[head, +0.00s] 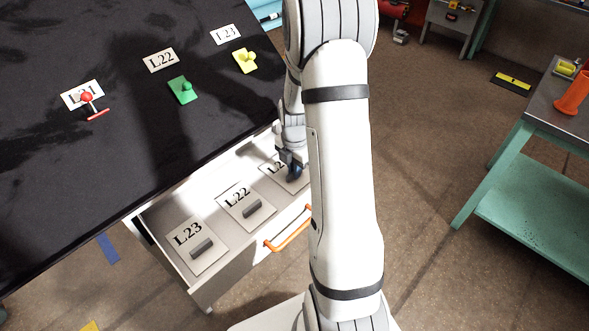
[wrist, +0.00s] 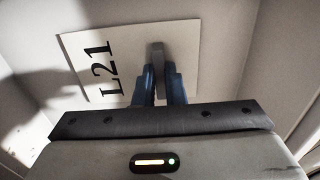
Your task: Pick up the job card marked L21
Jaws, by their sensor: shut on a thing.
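The job card marked L21 (wrist: 112,48) is a white card with black print and a dark grey grip block (wrist: 157,54). It lies in the open drawer (head: 172,244), and the wrist view shows it inside pale drawer walls. My gripper (wrist: 159,82) is shut on the block of this card, with a blue finger on each side. In the head view my gripper (head: 293,170) is down at the drawer's far right end and my arm hides part of the card (head: 271,164). I cannot tell whether the card is lifted off the drawer floor.
Cards L22 (head: 237,198) and L23 (head: 188,234) lie beside it in the drawer, each with a grey block. The drawer has an orange handle (head: 289,228). The black tabletop (head: 60,175) above holds labels L21, L22 and L23 with coloured pieces. A green workbench (head: 530,190) stands at right.

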